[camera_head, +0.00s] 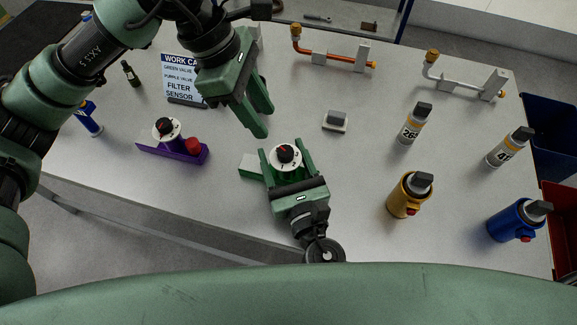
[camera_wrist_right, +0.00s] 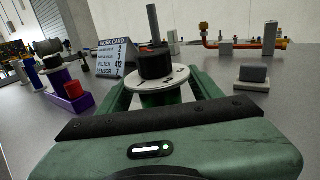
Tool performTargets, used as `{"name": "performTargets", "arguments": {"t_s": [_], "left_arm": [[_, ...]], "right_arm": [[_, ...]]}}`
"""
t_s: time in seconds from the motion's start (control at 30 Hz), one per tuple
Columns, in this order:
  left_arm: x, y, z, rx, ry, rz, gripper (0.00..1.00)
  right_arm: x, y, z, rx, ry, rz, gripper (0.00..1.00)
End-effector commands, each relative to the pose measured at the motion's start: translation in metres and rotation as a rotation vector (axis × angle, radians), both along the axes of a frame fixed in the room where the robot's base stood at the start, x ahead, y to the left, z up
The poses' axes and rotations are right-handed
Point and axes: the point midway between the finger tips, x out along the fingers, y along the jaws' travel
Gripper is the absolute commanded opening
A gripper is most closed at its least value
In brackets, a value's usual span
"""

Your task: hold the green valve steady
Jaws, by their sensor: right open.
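The green valve has a green base (camera_head: 252,168) and a round white dial with a black knob (camera_head: 286,154), on the grey table near its front edge. My right gripper (camera_head: 285,149) is open, with one finger on each side of the valve's upper part. In the right wrist view the dial (camera_wrist_right: 175,78) stands upright between the fingers. I cannot tell whether they touch it. My left gripper (camera_head: 266,122) hangs above the table, just behind and left of the valve. Its fingers look apart and empty.
A purple valve (camera_head: 178,151) with a red button stands to the left. A work card (camera_head: 183,77) is behind it. A small grey block (camera_head: 336,121) is right of the valve. Yellow (camera_head: 401,201) and blue (camera_head: 510,224) bottles stand further right. Pipes (camera_head: 333,59) lie at the back.

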Motion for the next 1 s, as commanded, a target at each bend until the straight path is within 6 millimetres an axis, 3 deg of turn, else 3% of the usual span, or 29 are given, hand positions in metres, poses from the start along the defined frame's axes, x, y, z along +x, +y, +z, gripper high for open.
{"name": "performTargets", "arguments": {"t_s": [0.47, 0.7, 0.8, 0.87, 1.0], "left_arm": [[0.0, 0.0, 0.0, 0.0, 0.0, 0.0, 0.36], [0.0, 0.0, 0.0, 0.0, 0.0, 0.0, 0.36], [0.0, -0.0001, 0.0, 0.0, 0.0, 0.0, 0.39], [0.0, -0.0002, 0.0001, 0.0, 0.001, 0.003, 0.52], [0.0, -0.0019, 0.001, 0.012, 0.023, 0.064, 0.52]], "right_arm": [[0.0111, 0.0033, -0.0003, 0.001, 0.001, 0.002, 0.65], [0.0109, 0.0032, -0.0002, 0.0, 0.001, 0.002, 0.01], [0.011, 0.0031, -0.0002, 0.0, 0.0, 0.001, 0.0], [0.011, 0.0031, -0.0002, 0.0, 0.0, 0.001, 0.0], [0.011, 0.003, -0.0002, 0.0, 0.0, 0.001, 0.0]]}}
